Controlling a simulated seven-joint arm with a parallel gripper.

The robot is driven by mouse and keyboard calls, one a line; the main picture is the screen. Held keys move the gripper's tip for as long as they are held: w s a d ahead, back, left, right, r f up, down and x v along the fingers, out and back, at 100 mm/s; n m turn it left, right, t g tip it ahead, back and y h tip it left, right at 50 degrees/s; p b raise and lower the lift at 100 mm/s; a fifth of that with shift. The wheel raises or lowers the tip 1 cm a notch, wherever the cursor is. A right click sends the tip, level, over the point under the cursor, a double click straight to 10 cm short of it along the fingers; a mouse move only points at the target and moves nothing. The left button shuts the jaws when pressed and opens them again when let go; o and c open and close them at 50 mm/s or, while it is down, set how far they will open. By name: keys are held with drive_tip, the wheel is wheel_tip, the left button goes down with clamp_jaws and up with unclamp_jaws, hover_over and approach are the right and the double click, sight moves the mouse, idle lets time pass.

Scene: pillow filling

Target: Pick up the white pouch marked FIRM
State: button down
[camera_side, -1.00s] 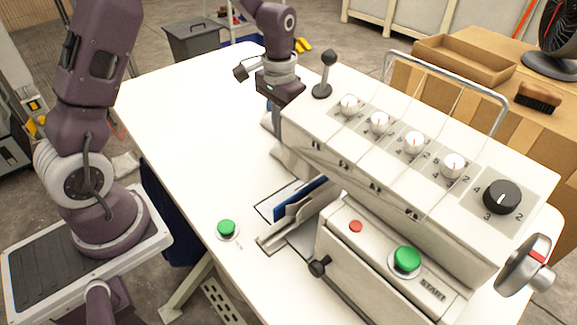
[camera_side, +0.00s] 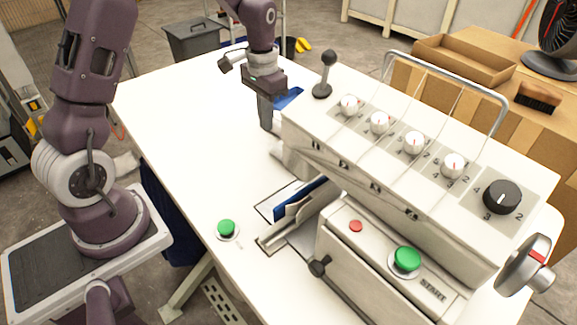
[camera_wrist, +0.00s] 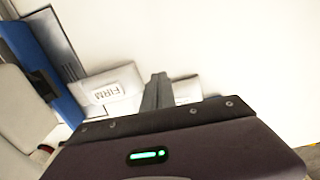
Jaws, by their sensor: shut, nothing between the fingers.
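The white pouch marked FIRM (camera_wrist: 118,90) lies on the white table in the wrist view, left of my fingers, its label readable. In the side view I cannot make it out clearly behind my gripper and the machine. My gripper (camera_wrist: 158,78) is shut and empty, with its fingers close beside the pouch's right end. In the side view my gripper (camera_side: 266,125) points down at the far left end of the machine. Another pale piece (camera_wrist: 187,90) lies just right of my fingers, partly hidden by the gripper body.
A blue piece (camera_wrist: 50,58) lies left of the pouch in the wrist view. The machine (camera_side: 375,150) with knobs stands close to the right of my gripper in the side view. A green button (camera_side: 227,228) sits near the front. The table (camera_side: 180,110) is clear to the left.

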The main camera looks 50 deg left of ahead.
drive_tip(key=shift+r, duration=0.1)
wheel_tip(320, 180, up, 6)
drive_tip(key=shift+f, duration=0.1)
idle(0.6)
